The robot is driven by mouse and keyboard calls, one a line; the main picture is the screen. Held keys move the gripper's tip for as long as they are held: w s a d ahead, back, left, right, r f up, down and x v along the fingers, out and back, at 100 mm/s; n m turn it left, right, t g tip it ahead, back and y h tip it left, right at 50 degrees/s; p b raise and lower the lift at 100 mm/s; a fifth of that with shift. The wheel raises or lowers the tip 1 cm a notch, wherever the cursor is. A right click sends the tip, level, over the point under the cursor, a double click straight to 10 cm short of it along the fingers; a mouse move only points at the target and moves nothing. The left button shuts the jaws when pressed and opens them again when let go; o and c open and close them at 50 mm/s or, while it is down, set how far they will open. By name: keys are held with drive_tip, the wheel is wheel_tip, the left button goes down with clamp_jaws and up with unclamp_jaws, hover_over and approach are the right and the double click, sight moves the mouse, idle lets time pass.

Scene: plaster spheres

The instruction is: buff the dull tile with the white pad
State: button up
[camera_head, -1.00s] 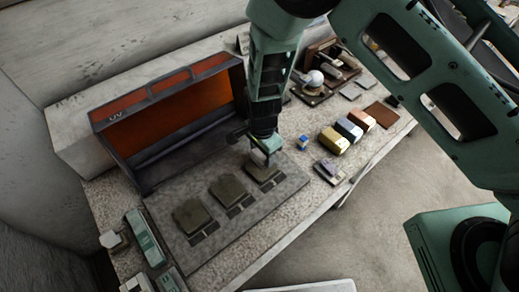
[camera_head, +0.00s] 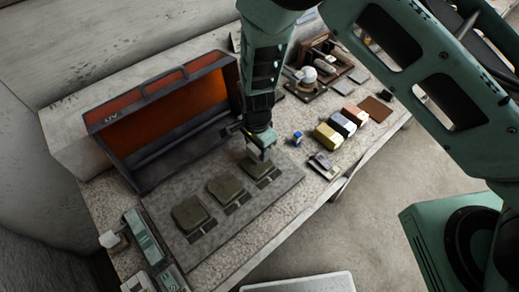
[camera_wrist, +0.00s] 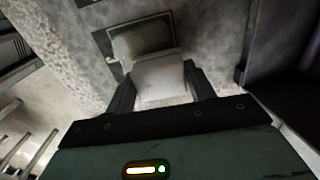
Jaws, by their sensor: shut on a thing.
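Three square olive-grey tiles lie in a row on a dark grey mat (camera_head: 174,222): a near-left tile (camera_head: 189,213), a middle tile (camera_head: 225,187) and a far-right tile (camera_head: 257,169). My gripper (camera_head: 258,155) is over the far-right tile. In the wrist view, my gripper (camera_wrist: 158,92) is shut on the white pad (camera_wrist: 160,78), with a finger on each side of it. The far-right tile (camera_wrist: 143,38) shows just beyond the pad, partly hidden by it. I cannot tell whether pad and tile touch. Which tile is the dull one is not clear.
An open orange-lined case (camera_head: 180,105) marked UV stands behind the mat. Yellow, grey and pinkish blocks (camera_head: 342,122) and a small blue item (camera_head: 297,138) sit to the right. A wooden stand with a white sphere (camera_head: 308,74) is farther back. Small devices (camera_head: 143,238) stand at the left.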

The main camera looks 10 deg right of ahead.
drive_tip(key=shift+r+p, duration=0.95)
drive_tip(key=shift+r, duration=0.3)
wheel_tip(320, 180, up, 4)
drive_tip(key=p, duration=0.3)
drive_tip(key=shift+r, duration=0.1)
idle(0.3)
